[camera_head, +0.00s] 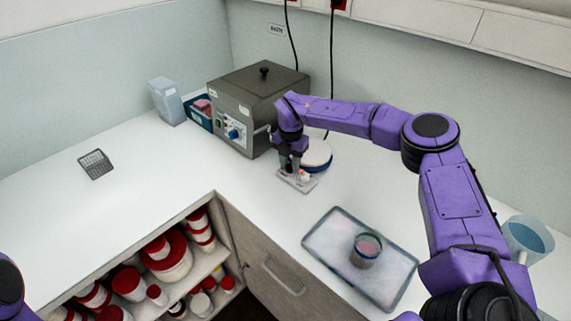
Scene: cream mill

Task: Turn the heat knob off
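A grey box-shaped bath (258,95) stands on the white counter by the back corner. A blue round knob (233,134) and a green switch (218,122) are on its front panel. Right of it is a small unit with a white round top (318,157) and a pale front panel (297,184). A small reddish-white knob (305,176) shows on this panel. My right gripper (291,168) points down over the panel, close beside this knob. Its fingers are small and dark, so I cannot tell contact or opening. My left gripper is out of view.
A metal tray (322,252) holds a glass dish (366,250). A blue beaker (527,240) stands at the right, a pale container (166,101) and blue box (198,112) beside the bath, and a wire rack (96,164) at left. Red-lidded jars fill the shelf (228,253) below.

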